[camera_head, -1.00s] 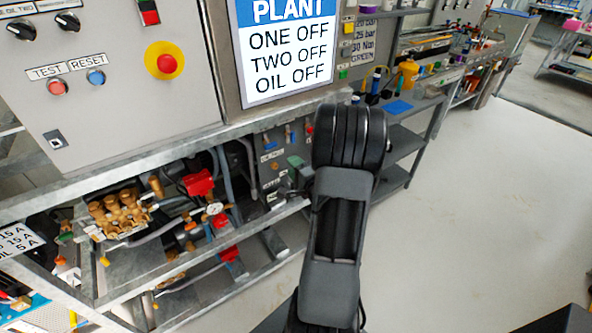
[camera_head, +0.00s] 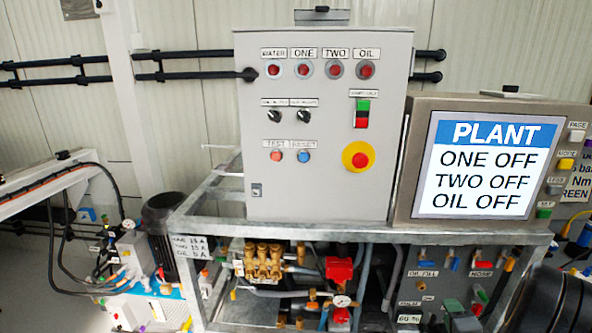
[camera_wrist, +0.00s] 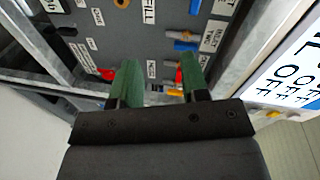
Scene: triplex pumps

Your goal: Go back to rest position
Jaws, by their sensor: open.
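My gripper (camera_wrist: 158,85) shows in the wrist view with two green fingers apart and nothing between them. It faces the dark valve panel (camera_wrist: 120,25), which carries white labels and small coloured handles. I cannot tell how far the fingertips are from the panel. In the head view a black rounded part of my arm fills the lower right corner, in front of the same panel (camera_head: 430,275).
A grey control box (camera_head: 320,200) with an emergency stop stands on the metal frame (camera_head: 215,232). A PLANT screen (camera_head: 485,165) is beside it. Brass pump parts (camera_head: 263,262) and a red valve (camera_head: 339,268) sit below.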

